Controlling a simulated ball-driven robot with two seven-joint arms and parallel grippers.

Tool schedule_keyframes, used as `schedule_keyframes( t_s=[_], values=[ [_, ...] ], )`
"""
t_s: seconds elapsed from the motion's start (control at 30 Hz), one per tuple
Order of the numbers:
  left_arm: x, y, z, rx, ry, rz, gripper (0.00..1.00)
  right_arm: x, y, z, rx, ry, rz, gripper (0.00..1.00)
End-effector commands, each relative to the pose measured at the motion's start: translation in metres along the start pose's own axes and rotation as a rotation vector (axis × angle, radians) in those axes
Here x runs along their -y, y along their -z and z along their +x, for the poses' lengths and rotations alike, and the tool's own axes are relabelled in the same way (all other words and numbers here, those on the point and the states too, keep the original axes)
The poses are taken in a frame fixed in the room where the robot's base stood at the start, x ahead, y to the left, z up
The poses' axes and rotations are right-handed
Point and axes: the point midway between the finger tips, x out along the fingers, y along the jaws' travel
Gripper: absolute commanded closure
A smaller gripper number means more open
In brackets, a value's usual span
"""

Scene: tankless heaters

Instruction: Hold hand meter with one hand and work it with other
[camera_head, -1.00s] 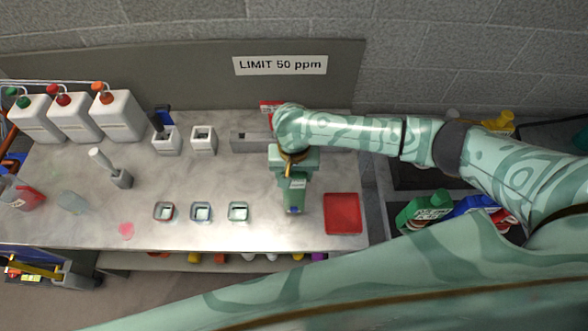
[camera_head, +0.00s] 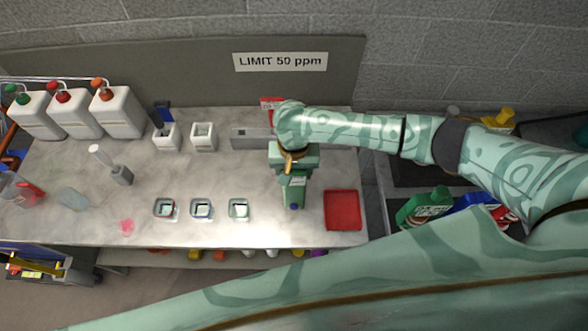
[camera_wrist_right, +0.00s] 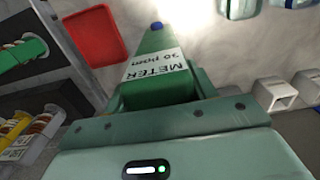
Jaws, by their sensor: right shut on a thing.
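The hand meter (camera_head: 295,191) is a green, tapered body with a white label and a blue tip. My right gripper (camera_head: 294,170) is shut on its upper end and holds it over the bench, tip toward the bench's front edge. In the right wrist view the meter (camera_wrist_right: 156,75) points away from the gripper (camera_wrist_right: 160,100), and its label reads METER and what looks like 30 ppm. I cannot tell whether the tip touches the bench. The gripper covers the meter's rear end. My left gripper is not in view.
A red tray (camera_head: 342,210) lies just right of the meter. Several small square cups, one nearest the meter (camera_head: 238,209), stand in a row to its left. White jugs (camera_head: 118,110) stand at the back left. A grey block (camera_head: 250,137) and a LIMIT 50 ppm sign (camera_head: 280,62) are behind.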

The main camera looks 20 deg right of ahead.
Motion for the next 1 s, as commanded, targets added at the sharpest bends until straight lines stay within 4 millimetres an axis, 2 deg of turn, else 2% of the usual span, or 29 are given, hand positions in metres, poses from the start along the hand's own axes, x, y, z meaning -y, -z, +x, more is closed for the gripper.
schedule_keyframes(
  t_s=[0.27,0.3,0.47,1.0],
  values=[
    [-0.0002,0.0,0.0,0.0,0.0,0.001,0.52,0.0001,0.0001,-0.0002,0.0,0.0,0.0,0.85],
    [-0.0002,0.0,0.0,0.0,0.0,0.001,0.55,0.0001,0.0001,-0.0002,0.0,0.0,0.0,0.85],
    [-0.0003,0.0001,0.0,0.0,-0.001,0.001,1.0,0.0001,0.0001,-0.0002,0.0,0.0,0.0,0.85],
    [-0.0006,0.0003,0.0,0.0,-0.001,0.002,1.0,0.0002,0.0002,-0.0003,0.0,0.001,0.0,0.85]
  ],
)
